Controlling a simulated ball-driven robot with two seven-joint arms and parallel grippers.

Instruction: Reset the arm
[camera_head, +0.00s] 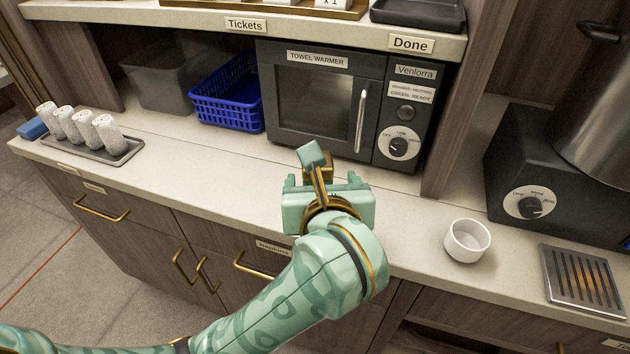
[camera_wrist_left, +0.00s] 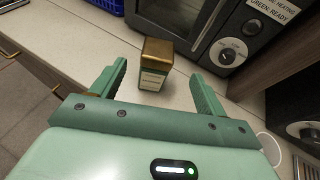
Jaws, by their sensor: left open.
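My left arm comes in from the left in the head view, and its gripper (camera_head: 322,182) is over the counter in front of the towel warmer. In the left wrist view the gripper (camera_wrist_left: 160,74) is open, its two fingers spread wide and empty. A small green canister with a gold lid and a pale label (camera_wrist_left: 155,66) stands upright on the counter beyond the fingers, in line with the gap between them. In the head view it is mostly hidden behind my gripper. My right gripper is not in view.
The towel warmer (camera_head: 318,105) stands behind the gripper, with a blue basket (camera_head: 228,98) beside it. A tray (camera_head: 95,152) of rolled towels is at the left. A white cup (camera_head: 466,241), a metal grill plate (camera_head: 582,280) and a dark cooker (camera_head: 515,165) are at the right.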

